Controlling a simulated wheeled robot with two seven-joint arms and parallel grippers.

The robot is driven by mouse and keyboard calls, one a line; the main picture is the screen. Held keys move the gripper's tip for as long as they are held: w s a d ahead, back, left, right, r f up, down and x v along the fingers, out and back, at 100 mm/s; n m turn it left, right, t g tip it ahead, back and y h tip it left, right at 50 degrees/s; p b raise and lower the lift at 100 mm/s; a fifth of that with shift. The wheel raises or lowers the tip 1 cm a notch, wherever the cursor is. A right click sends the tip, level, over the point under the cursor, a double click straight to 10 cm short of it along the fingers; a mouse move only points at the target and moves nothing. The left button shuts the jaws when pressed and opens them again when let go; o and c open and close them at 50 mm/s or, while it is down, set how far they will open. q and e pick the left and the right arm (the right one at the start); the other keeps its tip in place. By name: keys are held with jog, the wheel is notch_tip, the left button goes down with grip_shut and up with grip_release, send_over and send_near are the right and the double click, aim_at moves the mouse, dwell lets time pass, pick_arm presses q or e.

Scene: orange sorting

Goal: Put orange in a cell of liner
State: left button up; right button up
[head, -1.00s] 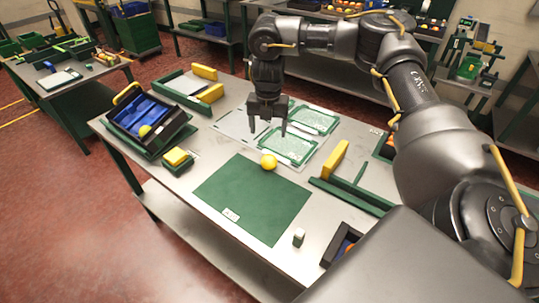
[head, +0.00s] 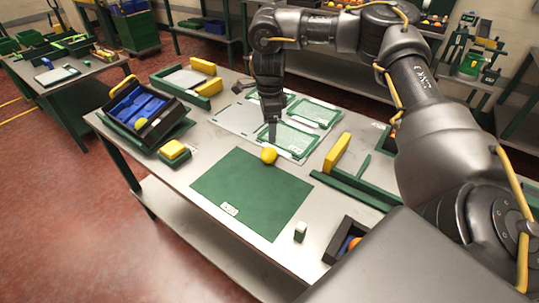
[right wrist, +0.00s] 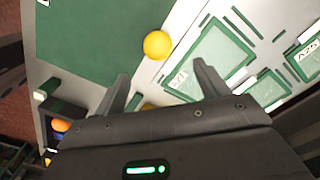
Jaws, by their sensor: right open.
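A yellow-orange orange (head: 269,155) sits at the far edge of the green mat (head: 250,195); it also shows in the right wrist view (right wrist: 157,45). My right gripper (head: 272,138) is just behind and above it in the head view. In the right wrist view its fingers (right wrist: 162,78) are apart, with the orange beyond the tips and not held. A black crate with a blue liner (head: 136,106) stands tilted at the left of the table; one round yellow fruit (head: 141,123) lies in its near part. My left gripper is not in view.
Flat green-framed trays (head: 288,138) lie behind the orange. A green holder with a yellow block (head: 337,152) stands to the right. A small yellow-topped block (head: 174,152) is near the crate. A dark box (head: 345,238) with orange fruit is at the front right.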

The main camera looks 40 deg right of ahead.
aim_at(269, 149)
notch_tip(269, 149, down, 6)
jog(key=shift+r+b, duration=0.15)
jog(key=shift+b, duration=0.2)
jog(key=shift+f, duration=0.3)
jog(key=shift+s+a+f+p, duration=0.1)
jog(key=shift+f+p, duration=0.3)
jog(key=shift+f, duration=1.85)
jog(key=c, duration=1.1)
jog(key=shift+c, duration=0.2)
